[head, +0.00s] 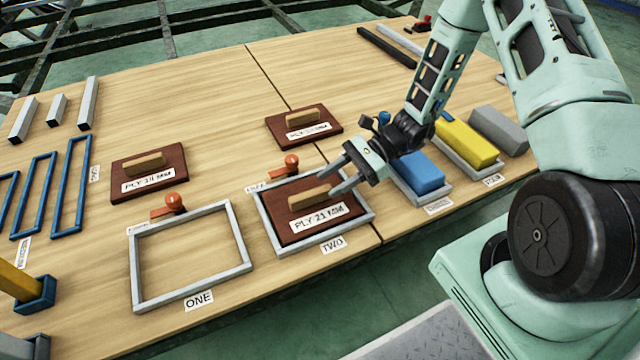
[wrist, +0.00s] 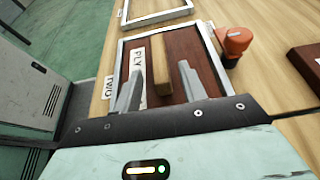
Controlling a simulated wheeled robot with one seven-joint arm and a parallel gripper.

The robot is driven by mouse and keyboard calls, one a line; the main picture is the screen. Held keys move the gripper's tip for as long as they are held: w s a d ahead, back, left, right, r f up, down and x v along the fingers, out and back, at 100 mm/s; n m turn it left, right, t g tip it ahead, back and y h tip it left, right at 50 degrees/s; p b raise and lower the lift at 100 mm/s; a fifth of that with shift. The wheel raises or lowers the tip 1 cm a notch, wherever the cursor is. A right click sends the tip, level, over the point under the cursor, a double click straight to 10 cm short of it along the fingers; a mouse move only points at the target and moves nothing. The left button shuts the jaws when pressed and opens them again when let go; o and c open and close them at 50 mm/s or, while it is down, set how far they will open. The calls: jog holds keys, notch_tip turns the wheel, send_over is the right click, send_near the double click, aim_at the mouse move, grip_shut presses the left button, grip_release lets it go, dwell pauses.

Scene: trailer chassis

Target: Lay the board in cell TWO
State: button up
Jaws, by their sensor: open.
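A dark red-brown board (head: 283,220) with a wooden handle and a label that seems to read PLY 21 MM lies within the grey frame of cell TWO (head: 278,251). It looks flat, with the frame's rim showing around it. In the wrist view the board (wrist: 203,45) also shows inside the frame (wrist: 213,47). My gripper (head: 338,181) is open, just above the board at the right end of its handle. In the wrist view my fingers (wrist: 160,88) stand apart on either side of the handle (wrist: 160,62), with no visible grip on it.
Cell ONE (head: 137,270) is an empty grey frame to the left. Two similar boards lie behind, one at left (head: 128,172) and one at centre (head: 285,126). Orange knobs (head: 174,203) stand at the frames' back edges. Trays with blue (head: 420,172) and yellow (head: 466,142) blocks are at right.

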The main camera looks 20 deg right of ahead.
jog(key=p+v, duration=0.1)
jog(key=v, duration=0.6)
jog(key=shift+a+r+p, duration=0.1)
jog(key=shift+p, duration=0.3)
jog(key=shift+a+r, duration=0.1)
jog(key=shift+r, duration=0.15)
jog(key=s+a+r+n+h, duration=1.3)
jog(key=s+a+r+n, duration=0.3)
jog(key=n, duration=0.9)
jog(key=s+r, duration=0.2)
jog(key=s, duration=0.2)
jog(key=shift+a+r+n, duration=0.3)
jog(key=shift+a+n, duration=0.1)
notch_tip(320, 180, up, 32)
jog(key=p, duration=3.1)
jog(key=shift+f, duration=0.2)
